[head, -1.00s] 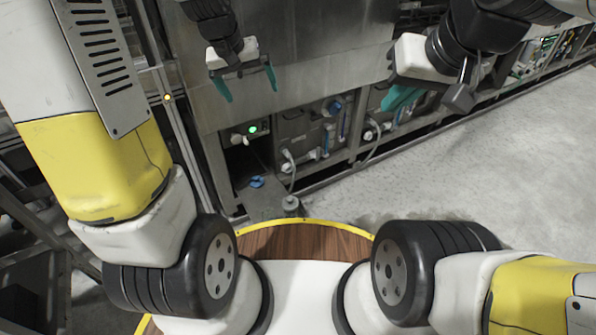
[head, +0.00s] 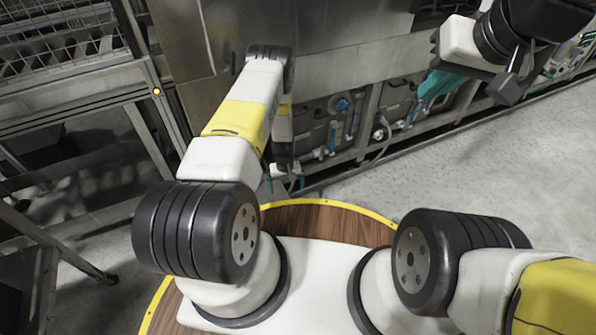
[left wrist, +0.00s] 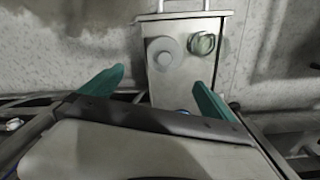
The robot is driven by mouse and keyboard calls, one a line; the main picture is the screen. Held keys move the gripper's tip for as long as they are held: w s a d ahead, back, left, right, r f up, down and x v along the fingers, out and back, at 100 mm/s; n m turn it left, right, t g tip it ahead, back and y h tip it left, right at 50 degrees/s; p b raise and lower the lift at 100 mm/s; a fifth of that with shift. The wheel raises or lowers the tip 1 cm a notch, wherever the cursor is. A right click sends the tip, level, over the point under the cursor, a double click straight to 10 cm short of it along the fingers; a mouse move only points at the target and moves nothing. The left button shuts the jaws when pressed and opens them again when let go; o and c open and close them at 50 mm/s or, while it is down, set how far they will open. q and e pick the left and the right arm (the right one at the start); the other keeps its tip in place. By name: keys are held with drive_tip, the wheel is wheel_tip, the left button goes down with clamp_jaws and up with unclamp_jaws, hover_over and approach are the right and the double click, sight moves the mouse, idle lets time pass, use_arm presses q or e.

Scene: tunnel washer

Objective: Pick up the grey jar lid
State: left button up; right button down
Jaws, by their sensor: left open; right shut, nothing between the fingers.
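A round grey piece with a smaller disc in its middle, which looks like the grey jar lid (left wrist: 163,53), lies on a narrow metal top (left wrist: 175,85) in the left wrist view. My left gripper (left wrist: 158,78) is open and empty, its two teal fingers pointing toward that top. The grey piece is ahead, roughly between the fingertips and apart from them. In the head view my left gripper (head: 285,184) hangs low beyond the base, and my arm hides the lid. My right gripper (head: 436,88) is shut and empty at the upper right.
A dark green ring (left wrist: 202,43) lies right of the grey piece. A blue item (left wrist: 184,113) is partly hidden nearer the gripper. Steel machine panels (head: 335,45) stand behind. A metal rack (head: 75,95) is at the left. The floor (head: 470,155) at the right is clear.

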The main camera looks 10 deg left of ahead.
use_arm(q)
drive_tip(key=f, duration=0.7)
drive_tip(key=s+f, duration=0.1)
drive_tip(key=f, duration=0.2)
drive_tip(key=shift+s+a+f, duration=0.1)
drive_tip(key=shift+a+f, duration=0.05)
drive_tip(key=shift+f, duration=0.25)
drive_tip(key=c, duration=1.4)
drive_tip(key=shift+r, duration=0.1)
drive_tip(key=shift+r, duration=0.55)
wheel_tip(320, 180, up, 2)
drive_tip(key=shift+r, duration=0.15)
drive_tip(key=s+d+r, duration=0.1)
drive_tip(key=s, duration=1.4)
drive_tip(key=w+r, duration=0.1)
drive_tip(key=w, duration=0.4)
drive_tip(key=w+r, duration=0.1)
drive_tip(key=w, duration=0.4)
drive_tip(key=w+a+r, duration=0.1)
drive_tip(key=w, duration=0.3)
drive_tip(key=shift+w+r, duration=0.15)
drive_tip(key=shift+w, duration=0.25)
drive_tip(key=shift+f, duration=3.1)
